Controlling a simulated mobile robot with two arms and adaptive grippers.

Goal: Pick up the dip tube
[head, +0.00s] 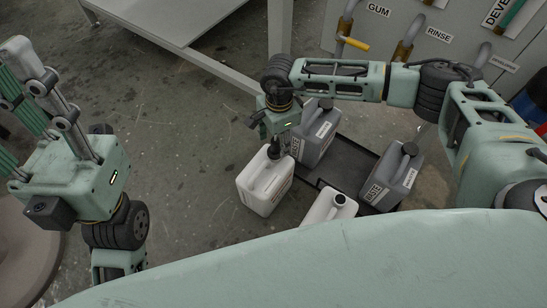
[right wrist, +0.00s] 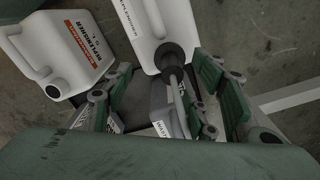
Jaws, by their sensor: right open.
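The dip tube (right wrist: 172,62) shows in the right wrist view as a dark fitting with a thin stem, at the mouth of a white canister (right wrist: 133,22). In the head view, the dark top of the dip tube (head: 273,149) stands on the left white canister (head: 262,187). Its lower length is hidden. My right gripper (head: 268,124) is above this canister. In the right wrist view its green-padded fingers (right wrist: 163,78) are apart, with the dip tube between them; contact cannot be told. My left gripper (head: 38,85) is raised at the far left, away from the canisters; its opening is unclear.
Another white canister (head: 328,208) stands in front. Behind is a machine panel (head: 390,20) with labelled hoses, and a table frame (head: 215,72).

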